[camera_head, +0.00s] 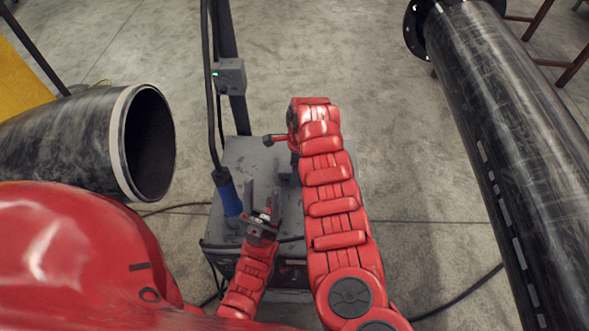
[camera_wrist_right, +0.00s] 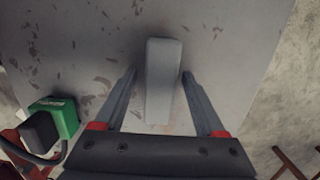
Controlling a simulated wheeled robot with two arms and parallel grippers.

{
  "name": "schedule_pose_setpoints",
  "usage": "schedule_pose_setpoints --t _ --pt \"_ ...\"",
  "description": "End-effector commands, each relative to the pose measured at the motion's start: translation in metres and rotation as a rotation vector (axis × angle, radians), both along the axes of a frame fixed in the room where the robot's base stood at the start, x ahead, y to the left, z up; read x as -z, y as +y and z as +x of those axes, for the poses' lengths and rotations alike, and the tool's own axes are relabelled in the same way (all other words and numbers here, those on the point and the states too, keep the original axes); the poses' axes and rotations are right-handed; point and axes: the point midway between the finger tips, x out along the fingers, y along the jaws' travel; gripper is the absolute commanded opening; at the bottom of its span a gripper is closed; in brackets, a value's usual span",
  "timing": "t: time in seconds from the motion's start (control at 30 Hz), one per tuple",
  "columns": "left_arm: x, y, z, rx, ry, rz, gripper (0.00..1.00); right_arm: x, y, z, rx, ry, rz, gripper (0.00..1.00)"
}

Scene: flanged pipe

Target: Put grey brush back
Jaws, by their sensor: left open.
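A plain grey block (camera_wrist_right: 162,80), which I take to be the grey brush, shows in the right wrist view against a worn grey surface. My right gripper (camera_wrist_right: 160,75) has its two fingers apart, one on each side of the block. A narrow gap shows by the left finger; I cannot tell whether the right finger touches. In the head view my right arm hides most of that gripper. My left gripper (camera_head: 263,202) is open and empty over the near part of the grey cart (camera_head: 240,155), just right of a blue-handled tool (camera_head: 228,195).
A large dark pipe with a pale rim (camera_head: 120,140) lies at the left. A long black flanged pipe (camera_head: 520,130) runs along the right. A post with a cable and small box (camera_head: 229,77) rises behind the cart. A green device (camera_wrist_right: 62,115) is left of my right gripper.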

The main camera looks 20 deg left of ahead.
Motion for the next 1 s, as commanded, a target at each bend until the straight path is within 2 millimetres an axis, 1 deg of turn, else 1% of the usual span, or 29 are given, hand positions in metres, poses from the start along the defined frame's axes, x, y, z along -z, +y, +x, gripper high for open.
schedule_pose_setpoints --t 0.23,0.3,0.37,0.47,0.57,0.8,0.9,1.0 --pt "0.0 0.0 0.0 0.0 0.0 0.0 0.5 -0.001 0.0 0.0 0.0 0.0 0.0 0.72" --pt "-0.001 0.0 0.0 0.0 0.0 0.0 0.5 -0.003 0.0 0.0 -0.001 -0.001 0.0 0.72" --pt "-0.006 0.0 0.0 0.0 0.0 0.0 0.5 -0.009 0.0 0.0 0.0 -0.001 0.0 0.72" --pt "-0.018 0.0 0.0 0.0 0.0 0.0 0.5 -0.021 -0.001 0.0 0.0 -0.001 0.0 0.72" --pt "-0.033 0.0 0.0 0.0 0.0 0.0 0.5 -0.038 -0.002 0.001 -0.001 -0.001 0.0 0.72" --pt "-0.078 0.0 0.0 0.0 0.0 0.0 0.5 -0.092 -0.008 0.002 -0.001 0.0 0.0 0.72" --pt "-0.092 0.0 0.0 0.0 0.0 0.0 0.5 -0.11 -0.01 0.003 -0.001 0.0 0.0 0.72" --pt "-0.098 0.0 0.0 0.0 0.0 0.0 0.5 -0.121 -0.011 0.003 -0.001 -0.001 0.0 0.72"
